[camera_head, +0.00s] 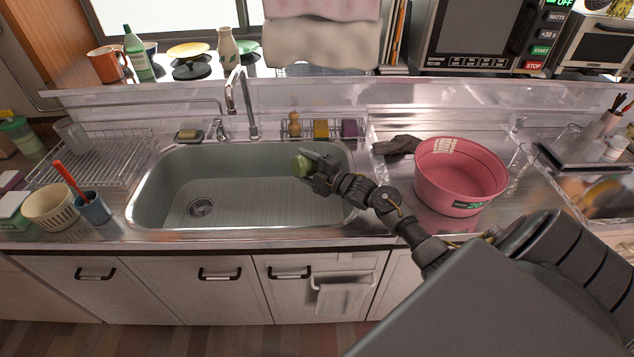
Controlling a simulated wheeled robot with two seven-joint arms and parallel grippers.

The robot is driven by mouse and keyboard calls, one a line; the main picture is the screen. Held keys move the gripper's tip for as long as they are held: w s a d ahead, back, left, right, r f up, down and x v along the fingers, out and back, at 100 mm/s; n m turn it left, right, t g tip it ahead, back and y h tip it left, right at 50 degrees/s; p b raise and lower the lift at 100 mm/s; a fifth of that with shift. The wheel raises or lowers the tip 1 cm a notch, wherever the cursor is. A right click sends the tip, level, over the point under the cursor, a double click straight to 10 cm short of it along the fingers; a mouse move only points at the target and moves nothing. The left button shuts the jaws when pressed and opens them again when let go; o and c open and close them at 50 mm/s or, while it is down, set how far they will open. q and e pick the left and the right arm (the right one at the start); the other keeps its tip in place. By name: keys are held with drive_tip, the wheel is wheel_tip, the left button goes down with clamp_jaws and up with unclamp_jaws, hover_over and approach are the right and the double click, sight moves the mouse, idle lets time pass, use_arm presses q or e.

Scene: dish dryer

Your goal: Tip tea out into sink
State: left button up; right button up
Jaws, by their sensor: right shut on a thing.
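My right gripper (316,170) is shut on a small green cup (301,165), held over the right part of the sink. The cup looks tilted, but its opening and any tea in it are too small to make out. The grey metal sink (225,190) is in the middle of the counter, with a round drain (201,207) at its lower left. My left gripper is not in view.
A chrome faucet (243,100) stands behind the sink. A wire dish rack (100,160), a cream bowl (50,207) and a blue cup (92,208) are to the left.

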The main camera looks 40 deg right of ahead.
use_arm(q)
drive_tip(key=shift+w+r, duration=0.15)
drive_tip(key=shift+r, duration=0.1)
use_arm(e)
drive_tip(key=shift+d+r+m, duration=0.3)
drive_tip(key=shift+r+m, duration=0.4)
drive_tip(key=shift+r, duration=0.2)
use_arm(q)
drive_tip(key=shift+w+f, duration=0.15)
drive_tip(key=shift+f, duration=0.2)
use_arm(e)
drive_tip(key=shift+d+r+m+t, duration=0.1)
drive_tip(key=shift+d+m+t, duration=0.25)
drive_tip(key=shift+m+t, duration=0.45)
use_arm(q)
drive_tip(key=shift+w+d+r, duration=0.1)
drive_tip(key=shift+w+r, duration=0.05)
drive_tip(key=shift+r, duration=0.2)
use_arm(e)
drive_tip(key=shift+s+d+r+m, duration=0.1)
drive_tip(key=shift+d+r+m, duration=0.1)
drive_tip(key=shift+r+m, duration=0.3)
drive_tip(key=shift+d+r+m, duration=0.2)
drive_tip(key=shift+r+m, duration=0.15)
drive_tip(key=shift+m, duration=0.15)
